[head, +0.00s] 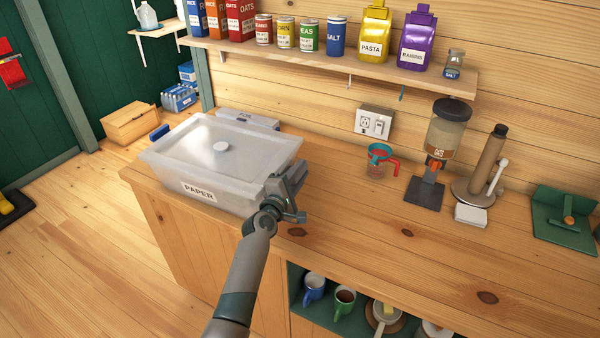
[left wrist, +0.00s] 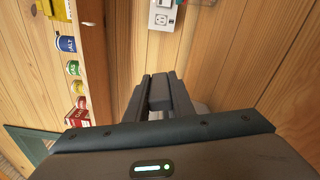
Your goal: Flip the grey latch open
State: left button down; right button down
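A translucent grey-white bin (head: 222,165) labelled PAPER, with a round knob on its lid, stands at the left end of the wooden counter. My left gripper (head: 287,187) is at the bin's right front corner, close to its side; I cannot tell if it touches. No grey latch can be made out clearly; the gripper covers that corner. In the left wrist view the grey fingers (left wrist: 158,95) point away from the camera and look close together. Whether they are open or hold something is unclear. My right gripper is not in view.
A shelf (head: 330,67) with cans and packets runs along the wall above the counter (head: 345,225). Mugs sit in a niche below. The counter's middle front is clear.

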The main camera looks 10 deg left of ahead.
pick_arm(q)
jog(key=shift+d+f+m+b, duration=0.1)
jog(key=shift+f+m+b, duration=0.3)
jog(key=shift+b, duration=0.05)
jog(key=shift+s+d+f+m+b, duration=0.1)
jog(key=shift+f+m+b, duration=0.2)
jog(key=shift+m, duration=0.4)
jog(key=shift+r, duration=0.1)
jog(key=c, duration=1.5)
grip_release()
jog(key=b+v, duration=0.3)
jog(key=v, duration=1.4)
jog(key=shift+s, duration=0.2)
